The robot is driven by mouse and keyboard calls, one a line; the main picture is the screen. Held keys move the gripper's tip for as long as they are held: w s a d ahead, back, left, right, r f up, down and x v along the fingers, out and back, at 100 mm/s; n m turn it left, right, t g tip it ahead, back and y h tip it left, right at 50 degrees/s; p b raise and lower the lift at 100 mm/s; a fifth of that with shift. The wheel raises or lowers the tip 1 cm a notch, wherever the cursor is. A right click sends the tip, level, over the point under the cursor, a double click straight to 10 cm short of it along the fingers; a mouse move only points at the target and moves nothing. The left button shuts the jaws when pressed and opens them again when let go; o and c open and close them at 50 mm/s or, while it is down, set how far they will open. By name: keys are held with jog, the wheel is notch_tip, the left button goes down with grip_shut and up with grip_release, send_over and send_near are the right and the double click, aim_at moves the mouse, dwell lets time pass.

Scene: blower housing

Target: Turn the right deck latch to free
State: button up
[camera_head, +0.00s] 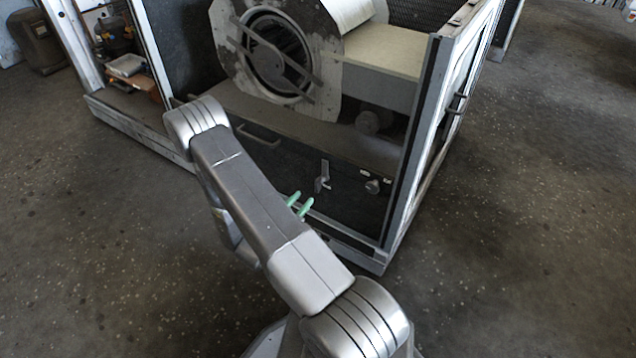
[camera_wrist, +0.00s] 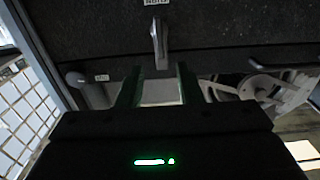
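A silver lever latch (camera_head: 323,177) is on the dark front panel of the blower housing, right of the panel's middle. It looks like the right deck latch, and no other latch shows. In the wrist view the latch (camera_wrist: 158,42) is a pale lever, roughly upright in the picture, ahead of my fingers and between their lines. My gripper (camera_head: 299,203) has green fingers and shows just left of and below the latch in the head view. In the wrist view the fingers (camera_wrist: 159,78) stand apart with nothing between them. I see no contact with the latch.
A round knob (camera_head: 373,186) sits right of the latch. A bar handle (camera_head: 257,134) is on the panel's upper left, partly near my arm. A pale frame post (camera_head: 412,150) bounds the housing at right. The round blower (camera_head: 275,60) stands behind. Concrete floor (camera_head: 520,230) is clear at right.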

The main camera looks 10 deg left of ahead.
aim_at(316, 184)
jog(key=b+x, duration=0.1)
jog(key=x, duration=0.8)
jog(key=shift+w+d, duration=0.15)
jog(key=shift+w, duration=0.15)
grip_shut()
jog(key=shift+f, duration=0.1)
